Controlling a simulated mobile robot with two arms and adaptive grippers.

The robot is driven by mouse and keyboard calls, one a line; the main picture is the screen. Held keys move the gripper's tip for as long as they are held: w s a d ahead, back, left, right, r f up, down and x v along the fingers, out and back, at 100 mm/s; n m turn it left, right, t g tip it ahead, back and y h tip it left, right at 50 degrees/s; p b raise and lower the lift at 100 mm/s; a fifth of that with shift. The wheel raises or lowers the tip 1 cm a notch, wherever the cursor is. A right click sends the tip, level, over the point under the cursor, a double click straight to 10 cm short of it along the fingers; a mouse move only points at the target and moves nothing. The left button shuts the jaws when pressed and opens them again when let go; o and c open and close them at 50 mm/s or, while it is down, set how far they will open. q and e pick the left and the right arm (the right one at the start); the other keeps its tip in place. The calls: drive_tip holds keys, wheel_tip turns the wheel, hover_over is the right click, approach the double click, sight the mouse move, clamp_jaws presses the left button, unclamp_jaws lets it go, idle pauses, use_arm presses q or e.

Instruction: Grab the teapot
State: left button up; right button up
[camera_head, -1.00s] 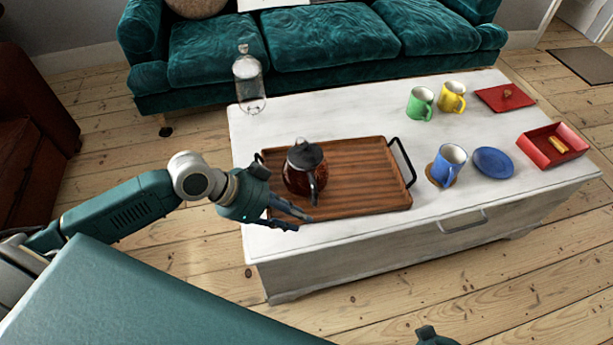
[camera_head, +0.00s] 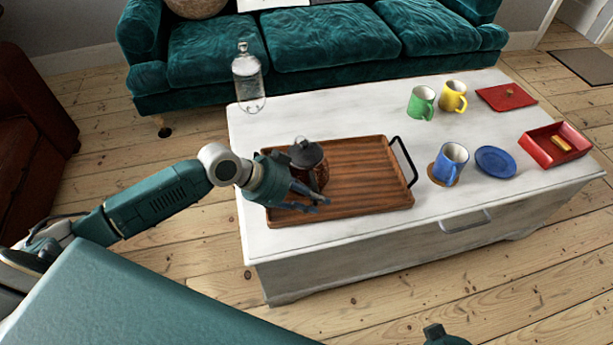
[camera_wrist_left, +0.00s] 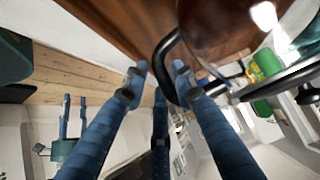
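The teapot (camera_head: 319,174), dark brown glass with a black lid, stands upright on the left part of the wooden tray (camera_head: 365,180). My left gripper (camera_head: 318,204) is at the teapot's front left side, partly covering it. In the left wrist view the teapot's rounded body (camera_wrist_left: 215,28) is at the top. A black curved handle, apparently the teapot's, lies between the spread fingers of my left gripper (camera_wrist_left: 159,82); I see no clear grip on it. My right gripper (camera_wrist_left: 74,112) shows small at the left of that view, with its fingers apart.
The tray lies on a white table (camera_head: 290,240). A glass bottle (camera_head: 249,82) stands at its back left corner. To the right are green (camera_head: 421,103), yellow (camera_head: 453,97) and blue (camera_head: 450,165) mugs, a blue plate (camera_head: 495,161) and a red box (camera_head: 575,137). A green sofa (camera_head: 330,42) is behind.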

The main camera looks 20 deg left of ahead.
use_arm(q)
drive_tip(key=shift+w+d+f, duration=0.2)
drive_tip(key=shift+d+f, duration=0.1)
drive_tip(key=shift+f, duration=0.05)
clamp_jaws()
drive_tip(key=shift+w+r, duration=0.1)
drive_tip(key=shift+r, duration=0.1)
drive_tip(key=shift+r, duration=0.15)
